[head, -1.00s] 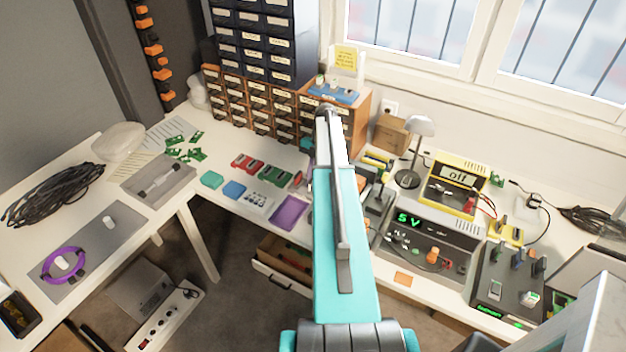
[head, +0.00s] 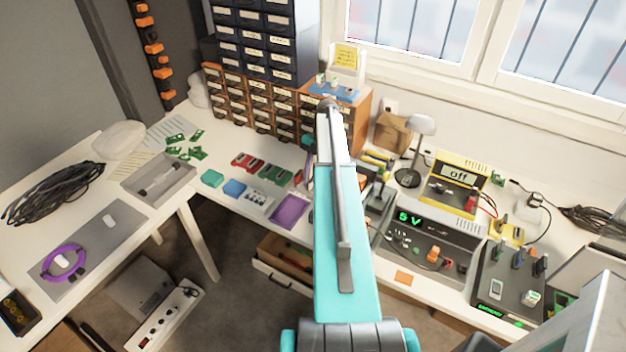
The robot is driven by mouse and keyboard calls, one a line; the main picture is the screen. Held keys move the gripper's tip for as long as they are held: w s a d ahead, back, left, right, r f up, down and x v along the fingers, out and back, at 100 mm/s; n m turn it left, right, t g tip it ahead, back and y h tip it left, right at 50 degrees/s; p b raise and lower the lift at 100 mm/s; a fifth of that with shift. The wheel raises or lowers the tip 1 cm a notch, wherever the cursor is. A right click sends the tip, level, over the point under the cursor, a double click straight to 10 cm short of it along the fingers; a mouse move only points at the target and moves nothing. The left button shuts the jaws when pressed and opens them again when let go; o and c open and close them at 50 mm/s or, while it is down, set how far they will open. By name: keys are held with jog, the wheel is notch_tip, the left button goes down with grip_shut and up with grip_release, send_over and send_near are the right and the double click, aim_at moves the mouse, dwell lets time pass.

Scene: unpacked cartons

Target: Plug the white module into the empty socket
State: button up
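Several small white pieces could be the white module; I cannot tell which. An empty socket is too small to make out. My teal and white arm reaches up the middle; its far end hides my gripper's fingers.
A grey unit reading 5 V (head: 428,238) and a yellow-framed unit reading off (head: 455,185) stand left of the black device. A lamp (head: 414,150) stands behind. Drawer cabinets (head: 250,95) fill the back corner. Floor shows between the two tables (head: 205,240).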

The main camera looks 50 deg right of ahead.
jog(key=b+v, duration=0.3)
jog(key=v, duration=1)
jog(key=shift+b, duration=0.4)
